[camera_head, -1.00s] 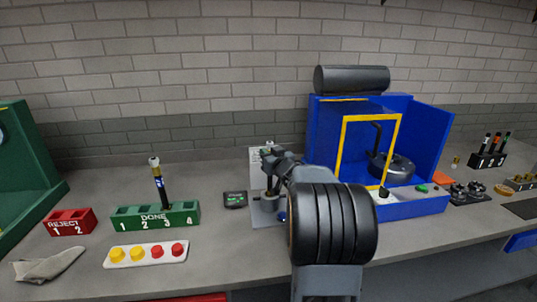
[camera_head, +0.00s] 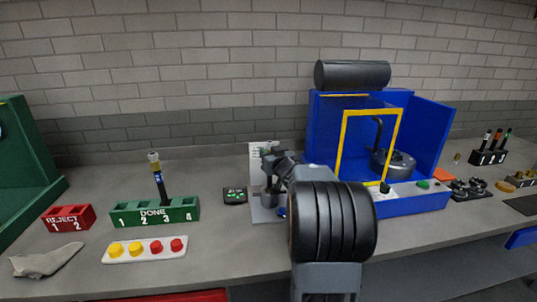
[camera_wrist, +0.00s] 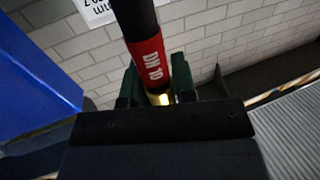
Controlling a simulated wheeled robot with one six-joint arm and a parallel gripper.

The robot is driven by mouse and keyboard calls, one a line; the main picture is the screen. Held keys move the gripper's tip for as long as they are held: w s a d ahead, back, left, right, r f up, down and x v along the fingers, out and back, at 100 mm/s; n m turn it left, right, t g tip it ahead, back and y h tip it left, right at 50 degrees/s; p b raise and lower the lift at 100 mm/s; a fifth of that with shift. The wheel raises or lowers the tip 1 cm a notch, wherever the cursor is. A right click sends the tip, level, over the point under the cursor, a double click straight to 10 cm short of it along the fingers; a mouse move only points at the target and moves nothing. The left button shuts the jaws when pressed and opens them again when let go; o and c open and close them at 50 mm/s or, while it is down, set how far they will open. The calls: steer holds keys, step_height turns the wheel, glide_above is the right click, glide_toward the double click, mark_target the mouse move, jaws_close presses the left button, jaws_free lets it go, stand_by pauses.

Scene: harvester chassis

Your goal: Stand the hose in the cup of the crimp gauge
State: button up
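The hose (camera_wrist: 142,40) is black with a red band marked "DN 10" and a brass end, seen in the wrist view. My gripper (camera_wrist: 157,98) has its dark, green-padded fingers on either side of the brass end and looks shut on it. In the head view my gripper (camera_head: 271,185) is over the grey base of the crimp gauge (camera_head: 264,216), left of the blue cabinet. My arm and gripper cover much of the gauge. The cup, and whether the hose touches it, cannot be made out.
A small dark display (camera_head: 235,195) lies left of the gauge. The green DONE rack (camera_head: 155,212) holds one upright hose at slot 3. A button panel (camera_head: 145,250), red REJECT rack (camera_head: 68,218) and cloth (camera_head: 45,260) are farther left. The blue cabinet (camera_head: 428,140) stands close right.

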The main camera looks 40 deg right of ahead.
steer(key=o, duration=0.5)
steer(key=s, duration=0.4)
steer(key=s+a, duration=0.1)
steer(key=s, duration=0.4)
steer(key=s+a, duration=0.1)
steer(key=s, duration=0.3)
steer(key=shift+s+b, duration=0.3)
steer(key=shift+s, duration=0.05)
